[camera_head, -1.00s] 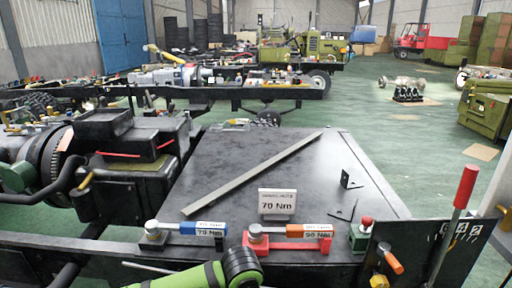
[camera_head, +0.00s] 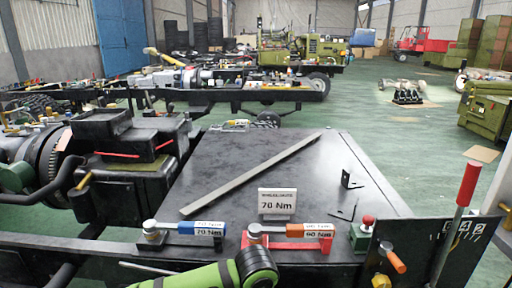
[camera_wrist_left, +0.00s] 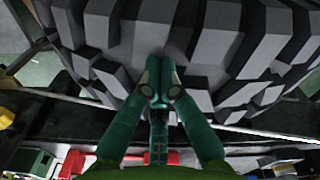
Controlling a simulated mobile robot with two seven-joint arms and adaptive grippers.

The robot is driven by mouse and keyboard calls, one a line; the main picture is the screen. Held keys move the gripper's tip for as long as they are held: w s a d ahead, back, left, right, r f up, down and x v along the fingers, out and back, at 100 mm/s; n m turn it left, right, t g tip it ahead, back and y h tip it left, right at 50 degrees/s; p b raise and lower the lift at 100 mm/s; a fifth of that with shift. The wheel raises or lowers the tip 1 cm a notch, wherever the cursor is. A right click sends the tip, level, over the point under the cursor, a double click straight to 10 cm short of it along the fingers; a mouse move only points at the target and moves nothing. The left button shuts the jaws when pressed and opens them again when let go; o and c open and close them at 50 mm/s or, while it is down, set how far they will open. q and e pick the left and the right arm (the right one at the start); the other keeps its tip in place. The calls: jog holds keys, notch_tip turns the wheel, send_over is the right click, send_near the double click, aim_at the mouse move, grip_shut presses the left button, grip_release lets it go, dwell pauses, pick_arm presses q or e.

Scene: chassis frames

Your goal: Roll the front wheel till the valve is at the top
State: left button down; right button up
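In the left wrist view a grey, chunky-treaded tyre (camera_wrist_left: 235,45) fills the upper part of the picture. My left gripper (camera_wrist_left: 159,84) has its green fingers together, tips at the tread blocks. I cannot tell if they press on the rubber. Nothing shows between the fingertips. The valve is not visible in either view, and the front wheel is not seen in the head view. A green and black arm link of mine (camera_head: 215,275) crosses the bottom of the head view; its gripper is out of that picture. My right gripper is not in view.
A dark bench top (camera_head: 285,175) holds a long metal bar (camera_head: 250,175), a 70 Nm sign (camera_head: 277,202), a blue-handled wrench (camera_head: 195,229) and a red-orange one (camera_head: 300,231). A red-handled lever (camera_head: 468,185) stands at right. Green floor (camera_head: 390,130) lies open beyond.

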pick_arm(q)
jog(key=shift+s+a+f, duration=0.1)
jog(key=shift+s+f, duration=0.1)
notch_tip(320, 180, up, 2)
jog(key=shift+w+r+p, duration=0.1)
jog(key=shift+w+p, duration=0.05)
jog(key=shift+p, duration=0.35)
notch_tip(320, 180, up, 6)
jog(key=p, duration=0.2)
